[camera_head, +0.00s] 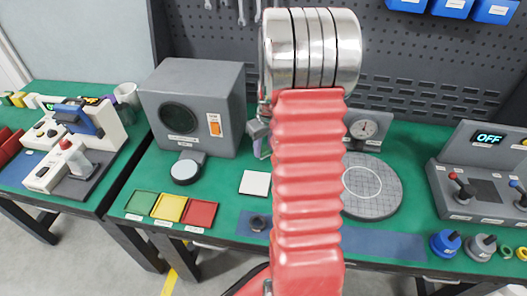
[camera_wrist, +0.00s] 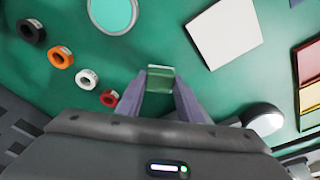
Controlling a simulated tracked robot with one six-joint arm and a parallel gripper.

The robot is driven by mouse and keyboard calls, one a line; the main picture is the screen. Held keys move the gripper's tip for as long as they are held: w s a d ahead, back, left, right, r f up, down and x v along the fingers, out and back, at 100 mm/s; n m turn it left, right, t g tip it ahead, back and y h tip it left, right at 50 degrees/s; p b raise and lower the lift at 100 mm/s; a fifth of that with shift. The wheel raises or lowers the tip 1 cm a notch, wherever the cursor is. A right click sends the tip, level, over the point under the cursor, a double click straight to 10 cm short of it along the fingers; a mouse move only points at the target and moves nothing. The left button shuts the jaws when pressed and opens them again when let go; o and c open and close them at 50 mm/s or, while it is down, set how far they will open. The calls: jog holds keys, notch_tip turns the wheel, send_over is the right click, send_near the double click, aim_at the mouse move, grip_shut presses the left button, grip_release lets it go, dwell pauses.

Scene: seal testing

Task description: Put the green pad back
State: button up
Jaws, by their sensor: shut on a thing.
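The green pad (camera_wrist: 160,80) is a small green block between the two purple fingertips of my gripper (camera_wrist: 160,84) in the wrist view. My gripper is shut on it, above the green bench top. In the head view my red arm hides the pad and most of my gripper. There, three shallow square trays lie in a row at the bench's front left: a green tray (camera_head: 141,204), a yellow tray (camera_head: 169,207) and a red tray (camera_head: 200,213). The red tray (camera_wrist: 308,60) and yellow tray (camera_wrist: 311,96) also show at the wrist view's right edge.
A white square plate (camera_wrist: 225,32), a teal disc (camera_wrist: 112,12) and several rings, including an orange ring (camera_wrist: 60,57), lie on the bench. A grey box (camera_head: 195,105) stands behind the trays. A round gridded plate (camera_head: 372,188) and control console (camera_head: 485,185) are at right.

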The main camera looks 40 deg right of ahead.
jog(key=shift+f, duration=0.9)
jog(key=shift+f, duration=0.1)
jog(key=o, duration=1)
notch_tip(320, 180, up, 12)
jog(key=s, duration=0.1)
jog(key=shift+s, duration=0.35)
jog(key=shift+a, duration=0.15)
